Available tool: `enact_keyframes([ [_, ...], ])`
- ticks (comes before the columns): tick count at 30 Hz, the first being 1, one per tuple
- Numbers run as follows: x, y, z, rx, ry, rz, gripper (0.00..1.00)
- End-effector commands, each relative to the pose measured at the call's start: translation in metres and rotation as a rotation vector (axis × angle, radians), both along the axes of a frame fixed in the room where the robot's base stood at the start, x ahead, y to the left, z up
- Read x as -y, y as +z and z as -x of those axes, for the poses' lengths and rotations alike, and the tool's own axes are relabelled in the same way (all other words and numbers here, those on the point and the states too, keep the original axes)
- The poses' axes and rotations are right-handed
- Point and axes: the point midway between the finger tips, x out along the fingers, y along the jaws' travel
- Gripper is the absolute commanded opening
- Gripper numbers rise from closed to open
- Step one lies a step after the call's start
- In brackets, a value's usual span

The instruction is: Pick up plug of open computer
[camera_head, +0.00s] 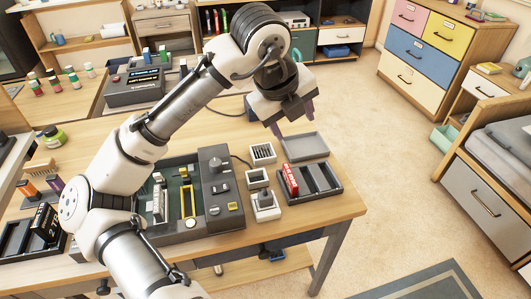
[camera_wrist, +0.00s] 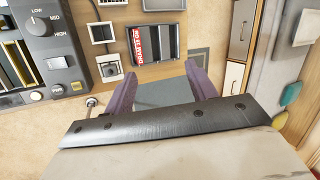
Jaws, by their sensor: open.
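The open computer (camera_head: 183,235) lies on the wooden table with its green board showing, beside a dark panel with knobs (camera_head: 218,190). Three small white-framed units stand right of the panel. The nearest unit (camera_head: 264,211) bears a grey upright piece that may be the plug (camera_head: 264,197); it also shows in the wrist view (camera_wrist: 108,70). I cannot tell for sure which part is the plug. My gripper (camera_head: 293,121) hangs over the table's far right part. Its purple fingers (camera_wrist: 160,72) are apart with nothing held between them, right of the units.
A dark tray (camera_head: 325,192) holds a red-labelled block (camera_head: 291,180). A flat grey tray (camera_head: 305,147) lies behind it, below my gripper. My arm hides part of the computer. Open floor lies right of the table (camera_head: 345,207), with drawers (camera_head: 415,55) beyond.

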Motion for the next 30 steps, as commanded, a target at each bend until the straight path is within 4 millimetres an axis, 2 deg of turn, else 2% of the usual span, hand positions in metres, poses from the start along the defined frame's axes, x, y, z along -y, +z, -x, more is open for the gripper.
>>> enact_keyframes([
  [1,-0.013,-0.022,0.009,-0.08,-0.045,-0.109,0.56],
  [3,-0.028,-0.038,0.022,-0.178,-0.107,-0.218,0.56],
  [7,-0.043,-0.052,0.035,-0.279,-0.171,-0.314,0.56],
  [11,-0.046,-0.069,0.038,-0.298,-0.184,-0.328,0.56],
  [19,-0.046,-0.121,0.038,-0.294,-0.183,-0.322,0.56],
  [30,-0.05,-0.155,0.038,-0.292,-0.18,-0.323,0.56],
])
